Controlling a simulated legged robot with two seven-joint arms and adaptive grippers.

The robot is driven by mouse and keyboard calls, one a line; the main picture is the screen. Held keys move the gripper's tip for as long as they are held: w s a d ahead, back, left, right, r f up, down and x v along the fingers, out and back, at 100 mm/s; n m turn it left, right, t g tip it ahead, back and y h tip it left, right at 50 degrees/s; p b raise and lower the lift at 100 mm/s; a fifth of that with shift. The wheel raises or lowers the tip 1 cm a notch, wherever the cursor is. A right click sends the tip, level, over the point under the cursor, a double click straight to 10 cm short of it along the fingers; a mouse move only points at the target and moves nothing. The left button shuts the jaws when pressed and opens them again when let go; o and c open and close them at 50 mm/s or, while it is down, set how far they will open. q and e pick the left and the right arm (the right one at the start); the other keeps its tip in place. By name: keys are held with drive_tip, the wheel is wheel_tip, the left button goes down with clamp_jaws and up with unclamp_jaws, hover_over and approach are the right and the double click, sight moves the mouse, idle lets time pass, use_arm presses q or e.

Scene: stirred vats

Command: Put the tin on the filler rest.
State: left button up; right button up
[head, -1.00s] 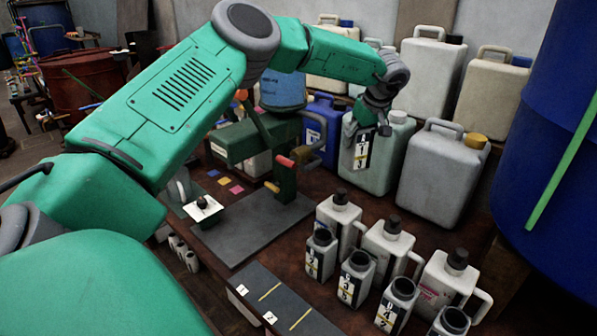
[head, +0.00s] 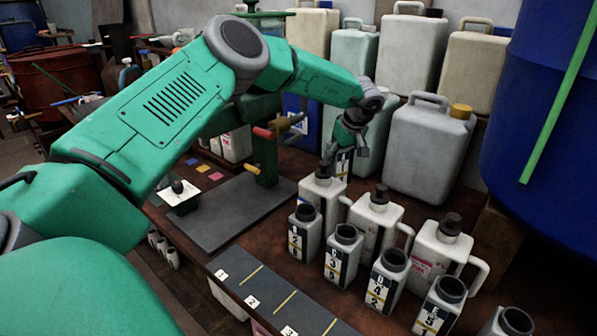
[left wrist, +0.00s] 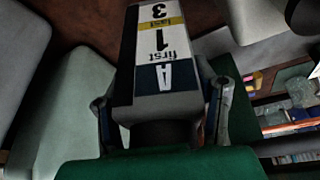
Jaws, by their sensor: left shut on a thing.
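A grey tin (head: 343,163) with a white, yellow and dark label hangs in my left gripper (head: 349,150). The gripper is shut on it, right of the green filler and above the bench. A white jug partly hides the tin's lower part in the head view. The filler (head: 264,160) is a green stand with red and yellow knobs. A dark grey plate (head: 225,215), apparently its rest, lies bare in front of it. My right gripper is out of view.
Several open labelled tins (head: 343,255) stand in a row at front right, with white capped jugs (head: 375,220) behind. Large canisters (head: 428,150) stand at the back. A numbered grey strip (head: 280,300) runs along the front.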

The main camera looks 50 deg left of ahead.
sight(341, 173)
use_arm(q)
drive_tip(key=f, duration=0.2)
drive_tip(key=d+f, duration=0.1)
drive_tip(key=f, duration=0.2)
drive_tip(key=shift+f, duration=0.15)
drive_tip(key=x, duration=0.4)
drive_tip(key=shift+s+d+f+b, duration=0.1)
drive_tip(key=shift+s+f+b, duration=0.15)
drive_tip(key=shift+b, duration=0.15)
drive_tip(key=shift+d+r, duration=0.1)
drive_tip(key=shift+d, duration=0.15)
drive_tip(key=o, duration=1)
drive_tip(key=shift+d, duration=0.25)
drive_tip(key=shift+r, duration=0.1)
